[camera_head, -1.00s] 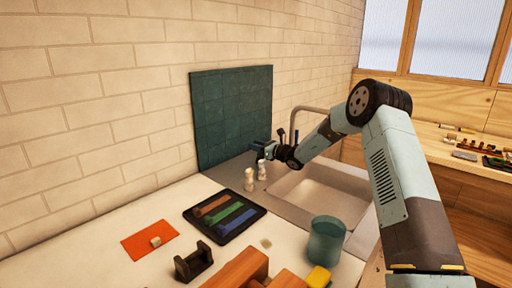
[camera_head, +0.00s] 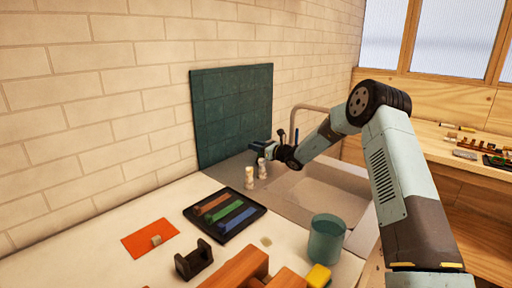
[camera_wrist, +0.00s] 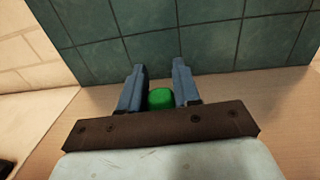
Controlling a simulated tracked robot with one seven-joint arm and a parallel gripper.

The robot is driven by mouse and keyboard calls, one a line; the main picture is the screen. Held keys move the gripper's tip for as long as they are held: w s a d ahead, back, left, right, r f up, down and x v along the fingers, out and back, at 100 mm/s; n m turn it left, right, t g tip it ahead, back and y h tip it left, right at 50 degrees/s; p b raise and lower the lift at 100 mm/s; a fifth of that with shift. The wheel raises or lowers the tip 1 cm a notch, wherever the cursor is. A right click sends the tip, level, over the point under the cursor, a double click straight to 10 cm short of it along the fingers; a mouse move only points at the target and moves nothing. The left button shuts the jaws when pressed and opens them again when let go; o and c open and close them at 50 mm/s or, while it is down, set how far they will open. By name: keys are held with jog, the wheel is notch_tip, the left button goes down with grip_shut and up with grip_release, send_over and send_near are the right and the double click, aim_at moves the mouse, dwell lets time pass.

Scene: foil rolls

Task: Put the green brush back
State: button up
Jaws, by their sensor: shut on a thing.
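My gripper (camera_head: 258,147) is at the end of the arm, in front of the dark green tiled panel and above the grey counter beside the sink. In the wrist view my gripper (camera_wrist: 160,68) has its two blue fingers on either side of a green rounded piece (camera_wrist: 160,98), which I take for the green brush. It is shut on this piece. Only its rounded green end shows; the rest is hidden, and I cannot make it out in the head view.
Two pale upright pieces (camera_head: 249,175) stand on the counter just below my gripper. A black tray (camera_head: 251,221) holds brown, green and blue bars. An orange mat (camera_head: 134,243), a dark holder (camera_head: 193,261), a teal cup (camera_head: 326,240) and the sink (camera_head: 325,200) are nearby.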

jog(key=o, duration=1.6)
jog(key=shift+r, duration=4.55)
